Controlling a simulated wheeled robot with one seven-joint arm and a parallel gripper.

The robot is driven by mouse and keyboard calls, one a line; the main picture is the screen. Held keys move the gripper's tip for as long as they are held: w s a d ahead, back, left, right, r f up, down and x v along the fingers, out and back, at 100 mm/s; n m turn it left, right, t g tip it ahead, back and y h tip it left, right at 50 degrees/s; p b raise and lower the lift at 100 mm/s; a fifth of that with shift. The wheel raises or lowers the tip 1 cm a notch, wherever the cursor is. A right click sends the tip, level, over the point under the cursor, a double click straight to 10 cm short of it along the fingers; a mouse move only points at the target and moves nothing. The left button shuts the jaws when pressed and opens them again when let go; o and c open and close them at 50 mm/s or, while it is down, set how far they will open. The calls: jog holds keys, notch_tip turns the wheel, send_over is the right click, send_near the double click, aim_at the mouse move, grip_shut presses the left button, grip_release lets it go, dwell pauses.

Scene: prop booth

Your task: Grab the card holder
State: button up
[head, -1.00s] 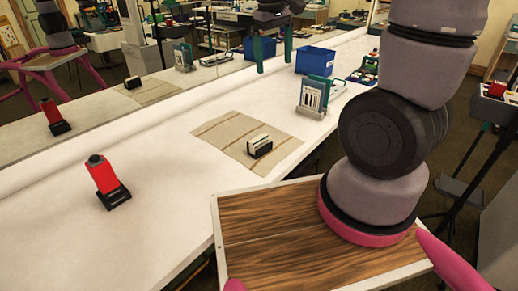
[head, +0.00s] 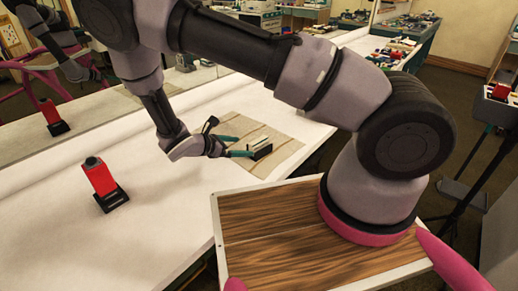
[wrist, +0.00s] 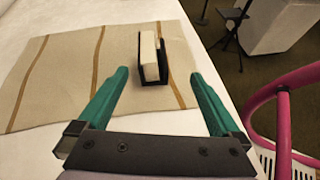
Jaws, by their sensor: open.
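The card holder (head: 262,150) is a small black stand with a block of white cards in it, upright on a beige striped mat (head: 284,131). It also shows in the wrist view (wrist: 150,58), upper middle, on the mat (wrist: 62,75). My gripper (head: 246,147) is open, its teal fingers pointing at the holder from the left in the head view. In the wrist view my gripper (wrist: 160,74) has a finger to each side of the holder's near end, with gaps on both sides. I cannot tell whether the fingers are at its height.
A red device on a black stand (head: 101,183) is at the left of the white counter (head: 165,220). A mirror runs along the counter's back. The counter's front edge lies close to the mat. My arm now covers the area behind the mat.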

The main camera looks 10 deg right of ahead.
aim_at(258, 150)
jog(key=shift+a+f+n+t, duration=0.2)
jog(key=shift+f+n+t, duration=0.5)
jog(key=shift+f+n, duration=0.3)
jog(key=shift+w+d+f, duration=0.15)
jog(key=shift+d+f, duration=0.05)
jog(key=shift+f, duration=0.15)
jog(key=x, duration=1)
jog(key=shift+w+f, duration=0.1)
grip_shut()
